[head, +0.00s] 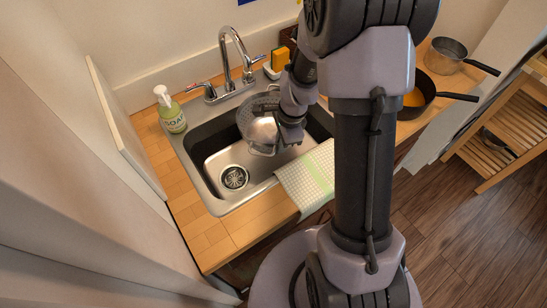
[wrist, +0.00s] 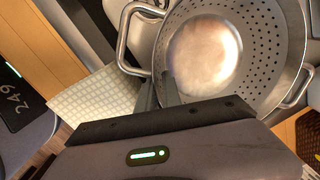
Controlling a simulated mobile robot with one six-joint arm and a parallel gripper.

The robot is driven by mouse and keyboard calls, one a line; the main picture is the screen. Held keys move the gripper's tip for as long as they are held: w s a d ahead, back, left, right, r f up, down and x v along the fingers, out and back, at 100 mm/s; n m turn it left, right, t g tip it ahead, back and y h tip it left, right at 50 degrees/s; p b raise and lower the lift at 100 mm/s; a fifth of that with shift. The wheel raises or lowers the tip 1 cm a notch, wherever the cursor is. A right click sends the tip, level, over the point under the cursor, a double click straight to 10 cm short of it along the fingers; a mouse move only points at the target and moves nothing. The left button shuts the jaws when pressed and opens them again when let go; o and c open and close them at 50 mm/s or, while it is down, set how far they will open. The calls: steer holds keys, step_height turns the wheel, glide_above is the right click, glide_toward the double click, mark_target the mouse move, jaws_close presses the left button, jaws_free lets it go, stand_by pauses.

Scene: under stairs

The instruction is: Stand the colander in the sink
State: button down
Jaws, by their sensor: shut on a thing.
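The colander (head: 262,128) is a perforated metal bowl with loop handles, tilted inside or just above the sink basin in the head view. The sink (head: 211,162) is a steel basin with a drain at its front left. My gripper (head: 290,138) is at the colander's right side. In the wrist view, the colander (wrist: 258,62) fills the upper right, and my gripper (wrist: 160,92) is shut on it near one handle. My arm hides part of the sink's right side. I cannot tell whether the colander touches the basin floor.
A faucet (head: 236,62) stands behind the sink. A soap bottle (head: 170,112) is at its left. A checked cloth (head: 307,178) lies over the front right edge. A dark pan (head: 420,95) and a saucepan (head: 447,56) stand to the right. The basin's front left is clear.

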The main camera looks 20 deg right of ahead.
step_height(320, 180, down, 8)
steer(key=b, duration=0.3)
steer(key=shift+f, duration=0.15)
steer(key=shift+f+b, duration=0.15)
steer(key=shift+b, duration=0.15)
steer(key=c, duration=1.5)
jaws_free()
